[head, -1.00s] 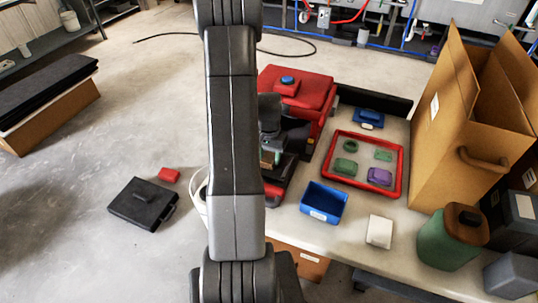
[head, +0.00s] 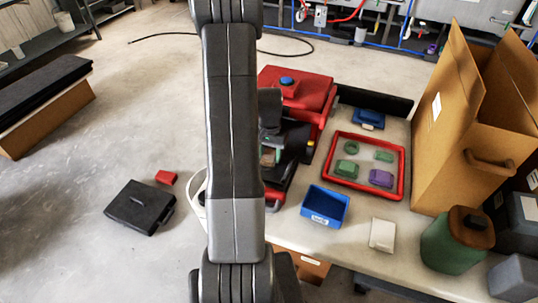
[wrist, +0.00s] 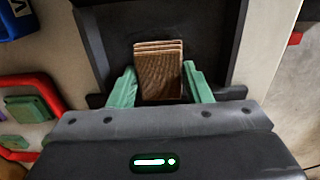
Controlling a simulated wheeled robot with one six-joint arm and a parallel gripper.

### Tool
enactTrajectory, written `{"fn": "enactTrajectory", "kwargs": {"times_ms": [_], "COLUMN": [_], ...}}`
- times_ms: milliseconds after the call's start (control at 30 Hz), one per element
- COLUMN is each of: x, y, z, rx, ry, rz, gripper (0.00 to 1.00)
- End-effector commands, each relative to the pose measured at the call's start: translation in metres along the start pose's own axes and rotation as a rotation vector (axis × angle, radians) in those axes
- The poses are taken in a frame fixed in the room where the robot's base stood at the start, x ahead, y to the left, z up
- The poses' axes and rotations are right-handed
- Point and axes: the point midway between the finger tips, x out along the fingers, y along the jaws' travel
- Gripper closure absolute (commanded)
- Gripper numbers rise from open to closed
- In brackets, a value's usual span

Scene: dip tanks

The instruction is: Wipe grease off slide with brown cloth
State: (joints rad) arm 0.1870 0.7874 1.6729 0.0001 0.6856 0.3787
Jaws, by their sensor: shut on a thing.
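The brown cloth (wrist: 158,80) shows in the wrist view as a folded, ribbed stack between the green fingertips of my gripper (wrist: 160,88). My gripper is shut on it. Beyond the cloth is a dark, flat surface with raised edges (wrist: 118,38); it may be the slide, but I cannot tell for sure. I cannot make out grease on it, nor whether the cloth touches it. In the head view my arm hides most of this area, and only a little of my gripper (head: 268,156) shows beside the red machine (head: 312,92).
On the bench to the right are a red-rimmed tray (head: 337,179) with several green and purple pieces, a blue bin (head: 325,205), a white box (head: 382,234), a green canister (head: 450,247) and a tall cardboard box (head: 445,150). A black case (head: 140,207) lies on the floor at left.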

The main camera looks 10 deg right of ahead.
Motion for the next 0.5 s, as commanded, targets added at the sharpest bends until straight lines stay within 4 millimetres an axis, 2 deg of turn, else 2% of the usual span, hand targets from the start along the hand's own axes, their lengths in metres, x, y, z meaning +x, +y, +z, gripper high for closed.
{"fn": "enactTrajectory", "kwargs": {"times_ms": [33,500], "x": [-0.015,-0.056], "y": [0.0,0.002], "z": [-0.001,0.002], "rx": [-0.001,-0.005], "ry": [0.006,0.004], "rz": [-0.002,-0.002], "gripper": [0.77,0.77]}}
